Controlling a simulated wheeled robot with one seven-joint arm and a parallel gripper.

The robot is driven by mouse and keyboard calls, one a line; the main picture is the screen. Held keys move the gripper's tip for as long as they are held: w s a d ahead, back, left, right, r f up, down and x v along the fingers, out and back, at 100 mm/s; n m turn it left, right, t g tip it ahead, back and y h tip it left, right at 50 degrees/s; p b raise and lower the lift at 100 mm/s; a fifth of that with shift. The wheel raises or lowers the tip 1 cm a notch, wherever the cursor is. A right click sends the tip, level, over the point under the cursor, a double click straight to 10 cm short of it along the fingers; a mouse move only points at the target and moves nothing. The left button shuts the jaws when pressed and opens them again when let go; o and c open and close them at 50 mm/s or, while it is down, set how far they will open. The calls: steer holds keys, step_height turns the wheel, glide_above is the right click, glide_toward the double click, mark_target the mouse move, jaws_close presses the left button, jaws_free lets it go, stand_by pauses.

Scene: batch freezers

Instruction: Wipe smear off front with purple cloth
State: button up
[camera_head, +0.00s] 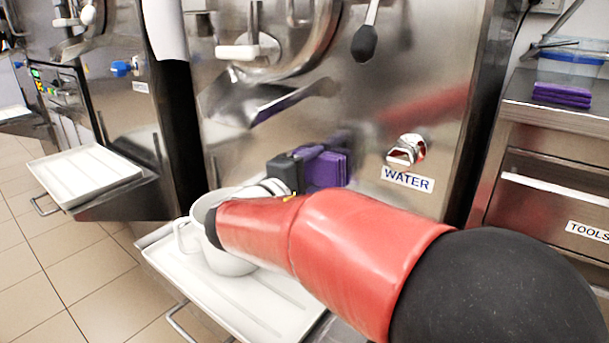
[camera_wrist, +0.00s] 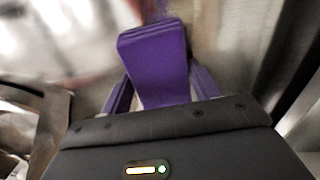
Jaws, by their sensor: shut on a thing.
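My gripper (camera_head: 300,163) is shut on a folded purple cloth (camera_head: 328,168) in front of the steel freezer front (camera_head: 360,110). The cloth is upright and close to the panel, left of the WATER label; I cannot tell whether it touches the steel. In the wrist view the purple cloth (camera_wrist: 158,65) stands out between the two fingers (camera_wrist: 155,98), with the blurred steel beyond it. I cannot make out a smear; my red arm and the cloth hide part of the lower front.
A white jug (camera_head: 230,255) stands on a white tray (camera_head: 265,310) below the gripper. A water tap (camera_head: 407,150) sits right of the cloth, and a metal chute (camera_head: 255,103) is above left. More purple cloths (camera_head: 562,95) lie on the TOOLS cabinet (camera_head: 555,118) at right.

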mark_target(334, 177)
steer(key=shift+s+d+b, duration=0.6)
steer(key=shift+d, duration=0.3)
steer(key=shift+s+d+b, duration=0.55)
steer(key=shift+s+d, duration=0.05)
steer(key=shift+d, duration=0.3)
steer(key=shift+s+d+b, duration=1.15)
steer(key=shift+s+d, duration=0.05)
steer(key=shift+d, duration=0.2)
steer(key=shift+a, duration=0.15)
steer(key=w+a, duration=0.6)
steer(key=a, duration=0.2)
steer(key=shift+w, duration=0.35)
steer(key=shift+a, duration=0.15)
steer(key=b+v, duration=0.1)
steer(key=v, duration=0.5)
steer(key=shift+s, duration=0.15)
